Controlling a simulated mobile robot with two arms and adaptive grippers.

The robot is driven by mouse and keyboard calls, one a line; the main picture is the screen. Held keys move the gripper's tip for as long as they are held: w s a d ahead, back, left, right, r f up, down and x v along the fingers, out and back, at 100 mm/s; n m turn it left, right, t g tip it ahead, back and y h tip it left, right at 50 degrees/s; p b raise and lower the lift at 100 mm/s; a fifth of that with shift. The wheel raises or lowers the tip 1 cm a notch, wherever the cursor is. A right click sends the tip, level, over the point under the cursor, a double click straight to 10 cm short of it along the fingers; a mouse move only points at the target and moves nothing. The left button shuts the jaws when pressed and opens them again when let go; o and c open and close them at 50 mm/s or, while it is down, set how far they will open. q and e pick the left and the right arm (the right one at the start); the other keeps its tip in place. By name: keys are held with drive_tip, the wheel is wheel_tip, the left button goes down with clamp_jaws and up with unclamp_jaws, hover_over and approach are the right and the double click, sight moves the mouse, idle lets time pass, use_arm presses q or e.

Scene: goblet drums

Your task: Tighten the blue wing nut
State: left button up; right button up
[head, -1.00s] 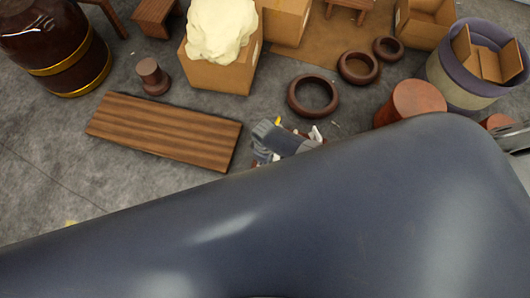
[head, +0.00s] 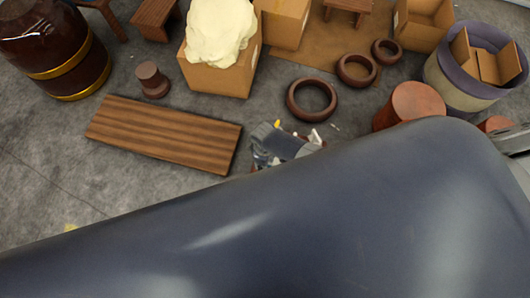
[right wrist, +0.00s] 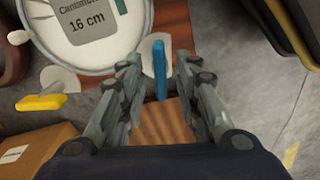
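The blue wing nut (right wrist: 159,70) stands on edge in the right wrist view, at the rim of a round drum head (right wrist: 92,30) labelled "16 cm". My right gripper (right wrist: 158,66) is open, with one finger on each side of the blue wing nut. Gaps show between the fingers and the nut. A yellow wing nut (right wrist: 42,102) sits at the lower left of the drum rim. In the head view my right gripper (head: 283,147) is small and partly hidden behind my large dark arm. The drum is mostly hidden there. My left gripper is not in view.
A wooden plank (head: 163,133) lies left of the right gripper. Brown rings (head: 312,99) lie beyond it. A cardboard box (head: 220,76) with a cream lump, a reddish drum (head: 409,104) and a dark barrel (head: 53,50) stand around. Grey floor is clear at left.

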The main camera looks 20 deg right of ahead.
wheel_tip(320, 180, up, 12)
drive_tip(key=shift+f, duration=0.2)
idle(0.5)
idle(0.4)
drive_tip(key=shift+s, duration=0.15)
